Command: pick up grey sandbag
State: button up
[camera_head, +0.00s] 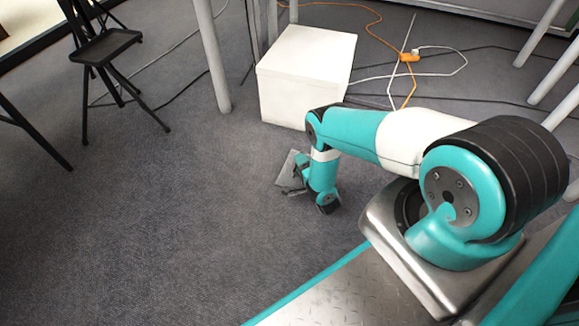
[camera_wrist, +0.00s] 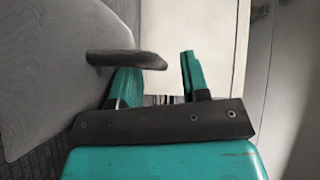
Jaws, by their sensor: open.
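The grey sandbag (camera_head: 287,172) lies on the carpet just left of my gripper (camera_head: 303,172) in the head view, and the arm hides part of it. In the wrist view the sandbag (camera_wrist: 50,65) fills the left side as a large grey cloth surface. A dark grey strip (camera_wrist: 125,61), apparently its handle, reaches across the left finger into the space between the fingers. My gripper (camera_wrist: 162,77) is open, with a gap between the strip's end and the right finger. I cannot tell whether the strip touches the left finger.
A white box (camera_head: 305,75) stands on the floor behind the sandbag. A black folding chair (camera_head: 105,50) is at upper left. White table legs (camera_head: 212,55) and an orange cable (camera_head: 408,58) are near the box. The carpet at left and front is clear.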

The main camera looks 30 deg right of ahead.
jog(key=shift+w+d+f, duration=0.15)
jog(key=shift+w, duration=0.85)
grip_shut()
jog(key=shift+r, duration=0.2)
dwell(0.4)
